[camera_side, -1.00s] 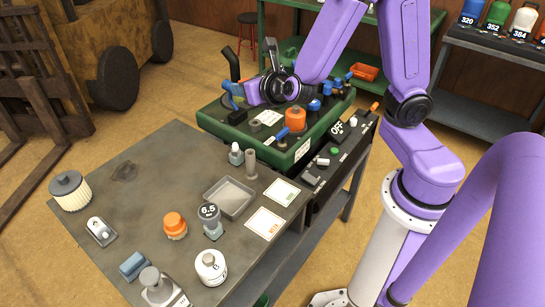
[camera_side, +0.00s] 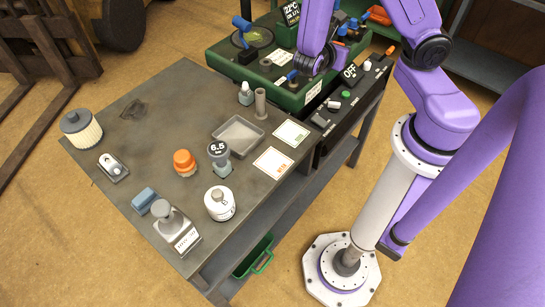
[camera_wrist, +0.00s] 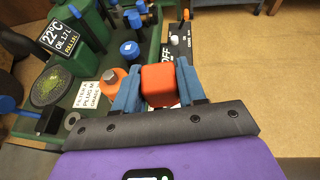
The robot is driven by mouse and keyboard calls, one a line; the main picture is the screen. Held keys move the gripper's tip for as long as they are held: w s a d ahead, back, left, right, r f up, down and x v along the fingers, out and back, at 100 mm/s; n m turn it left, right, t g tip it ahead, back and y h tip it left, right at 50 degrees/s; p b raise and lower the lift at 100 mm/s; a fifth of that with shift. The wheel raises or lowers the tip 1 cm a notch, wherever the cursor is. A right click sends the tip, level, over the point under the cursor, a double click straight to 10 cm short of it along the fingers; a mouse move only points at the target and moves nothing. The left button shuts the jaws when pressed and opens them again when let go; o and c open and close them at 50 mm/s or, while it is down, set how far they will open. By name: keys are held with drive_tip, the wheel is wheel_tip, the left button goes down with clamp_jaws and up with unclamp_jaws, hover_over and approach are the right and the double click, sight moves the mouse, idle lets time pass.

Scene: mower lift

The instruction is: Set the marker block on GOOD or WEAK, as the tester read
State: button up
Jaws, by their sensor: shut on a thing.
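My gripper (camera_wrist: 160,82) is shut on an orange-red block (camera_wrist: 161,87), which shows between its blue fingers in the wrist view. In the side view my gripper (camera_side: 314,64) is over the front of the green machine; the held block is hidden there. Two white cards lie at the bench's right edge: one with green print (camera_side: 291,133), likely GOOD, and one with orange print (camera_side: 273,163), likely WEAK. The print is too small to read surely. Both look bare. A grey round-headed gauge (camera_side: 218,150) reading 6.5 stands left of the cards.
A shallow grey tray (camera_side: 238,136) and an upright grey tube (camera_side: 260,103) stand near the cards. An orange-capped part (camera_side: 184,162), a white jar (camera_side: 219,203) and a blue block (camera_side: 144,200) are on the bench (camera_side: 150,120). A black OFF panel (camera_side: 352,90) borders the green machine (camera_side: 290,95).

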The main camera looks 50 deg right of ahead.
drive_tip(key=s+a+f+m+g+y, duration=0.1)
drive_tip(key=s+a+m+g+y, duration=0.3)
drive_tip(key=s+m+g, duration=0.35)
drive_tip(key=s+a+f+m+g+y, duration=0.2)
drive_tip(key=s+a+m+g+y, duration=0.15)
drive_tip(key=s+m+g, duration=0.45)
drive_tip(key=a+m+y, duration=0.9)
drive_tip(key=a+y, duration=0.2)
drive_tip(key=a, duration=0.1)
drive_tip(key=m+t+y, duration=0.8)
drive_tip(key=m+t, duration=0.5)
hover_over(272, 162)
wheel_tip(272, 162, down, 7)
drive_tip(key=shift+y, duration=0.25)
drive_tip(key=shift+f, duration=3.7)
drive_tip(key=shift+f, duration=0.2)
